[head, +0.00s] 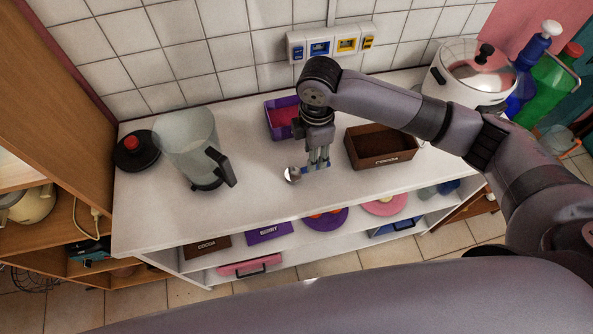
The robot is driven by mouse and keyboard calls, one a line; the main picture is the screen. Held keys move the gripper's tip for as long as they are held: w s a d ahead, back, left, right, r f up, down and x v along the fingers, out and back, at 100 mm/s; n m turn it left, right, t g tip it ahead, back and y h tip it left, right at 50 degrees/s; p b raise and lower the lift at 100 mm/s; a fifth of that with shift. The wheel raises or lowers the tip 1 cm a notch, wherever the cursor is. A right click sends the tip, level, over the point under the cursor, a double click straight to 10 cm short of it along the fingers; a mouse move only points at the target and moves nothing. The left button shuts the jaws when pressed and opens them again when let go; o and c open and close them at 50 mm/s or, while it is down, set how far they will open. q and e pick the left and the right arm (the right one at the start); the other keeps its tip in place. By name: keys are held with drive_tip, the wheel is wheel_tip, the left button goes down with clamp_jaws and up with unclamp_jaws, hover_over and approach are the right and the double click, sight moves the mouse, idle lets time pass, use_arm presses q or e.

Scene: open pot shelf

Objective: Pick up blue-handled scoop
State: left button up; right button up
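The blue-handled scoop (292,174) lies on the white shelf top near the middle of the head view. Its shiny metal bowl points left and its blue handle runs right. My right gripper (319,163) points down at the handle, with its fingertips at or around it. The fingers cover part of the handle, and I cannot tell whether they are closed on it. My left gripper is not in view.
A purple bin (283,119) stands behind my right gripper, and a brown bin (380,147) stands to its right. A clear jug (190,145) and black lid (137,151) stand left. A large pot (468,75) stands at the back right. The front left shelf top is clear.

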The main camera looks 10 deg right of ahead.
drive_tip(key=shift+a+f+p, duration=0.1)
drive_tip(key=shift+f+p, duration=0.8)
drive_tip(key=shift+f, duration=2.15)
drive_tip(key=shift+c, duration=0.3)
drive_tip(key=shift+w, duration=0.1)
clamp_jaws()
